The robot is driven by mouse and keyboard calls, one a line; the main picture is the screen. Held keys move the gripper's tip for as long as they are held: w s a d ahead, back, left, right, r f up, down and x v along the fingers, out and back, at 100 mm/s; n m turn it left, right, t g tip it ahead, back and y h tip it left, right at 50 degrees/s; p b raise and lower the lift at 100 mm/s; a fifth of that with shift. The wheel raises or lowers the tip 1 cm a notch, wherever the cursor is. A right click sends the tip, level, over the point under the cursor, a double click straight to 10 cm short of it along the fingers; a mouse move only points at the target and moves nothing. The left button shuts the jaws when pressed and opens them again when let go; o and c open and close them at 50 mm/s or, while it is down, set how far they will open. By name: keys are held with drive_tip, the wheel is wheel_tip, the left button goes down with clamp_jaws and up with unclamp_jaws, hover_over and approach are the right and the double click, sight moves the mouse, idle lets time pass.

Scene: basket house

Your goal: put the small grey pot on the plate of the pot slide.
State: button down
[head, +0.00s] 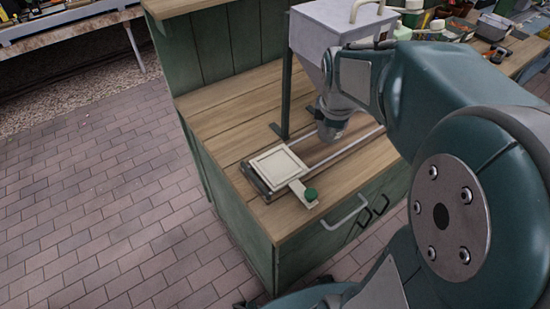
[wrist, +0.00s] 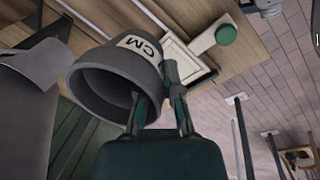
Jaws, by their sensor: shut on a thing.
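The small grey pot (wrist: 95,75) with a pale band lettered "CM" is in the wrist view. Its open mouth shows towards the lower left. My gripper (wrist: 160,92) is shut on the pot's side near the rim; how the fingers sit on the wall is partly hidden. The pot slide's cream square plate (head: 279,168) lies at the near left end of the rails on the wooden top. Its arm ends in a green knob (head: 311,195). The plate (wrist: 178,60) and knob (wrist: 227,35) also show beyond the pot in the wrist view, with nothing on the plate. I cannot make out gripper or pot in the head view.
A grey hopper (head: 312,38) stands above the far part of the slide, its spout (head: 335,118) over the rails. A green cabinet (head: 236,215) carries the wooden top (head: 225,115). Tools lie on a bench (head: 522,55) at top right. Brick floor (head: 95,200) at left is clear.

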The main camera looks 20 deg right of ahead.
drive_tip(key=w+a+f, duration=0.1)
drive_tip(key=a+f, duration=0.1)
drive_tip(key=a, duration=0.1)
drive_tip(key=w+a+f, duration=0.1)
drive_tip(key=a+f, duration=0.2)
drive_tip(key=w+a+f, duration=0.2)
drive_tip(key=a, duration=0.2)
drive_tip(key=shift+f, duration=0.25)
drive_tip(key=shift+w+a+f, duration=0.2)
drive_tip(key=shift+a+f, duration=0.2)
drive_tip(key=shift+f, duration=0.15)
drive_tip(key=shift+s+a+x, duration=0.1)
drive_tip(key=shift+a+x, duration=0.1)
drive_tip(key=shift+x, duration=0.7)
drive_tip(key=shift+s+a+x, duration=0.1)
drive_tip(key=shift+a+x, duration=0.1)
drive_tip(key=shift+x, duration=0.7)
drive_tip(key=shift+f, duration=0.1)
drive_tip(key=c, duration=0.8)
unclamp_jaws()
